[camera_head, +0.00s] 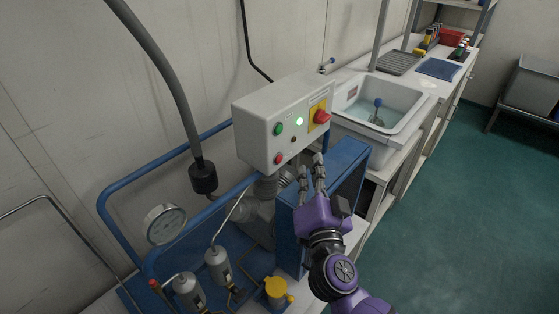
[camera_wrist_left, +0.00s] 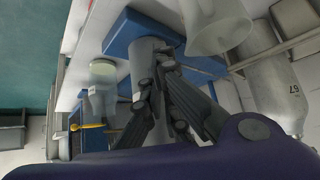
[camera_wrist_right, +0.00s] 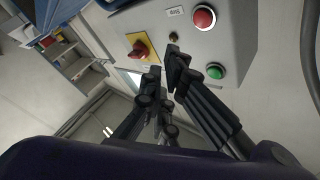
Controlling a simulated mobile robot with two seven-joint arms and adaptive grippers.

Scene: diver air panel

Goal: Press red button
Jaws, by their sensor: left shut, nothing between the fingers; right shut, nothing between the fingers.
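The red button (camera_head: 278,158) is at the lower left of the front of a white control box (camera_head: 256,153). In the right wrist view the red button (camera_wrist_right: 203,18) has a pale ring and shows whole near the top. My right gripper (camera_head: 311,164) is shut and empty, in front of the box's lower part and to the right of the button in the head view. In the right wrist view its fingertips (camera_wrist_right: 165,68) are apart from the button. My left gripper (camera_wrist_left: 152,68) is shut and empty in its wrist view, and is outside the head view.
A pressure gauge (camera_head: 165,223), blue rails and a yellow-capped part (camera_head: 277,289) stand below. A sink (camera_head: 387,100) is to the right.

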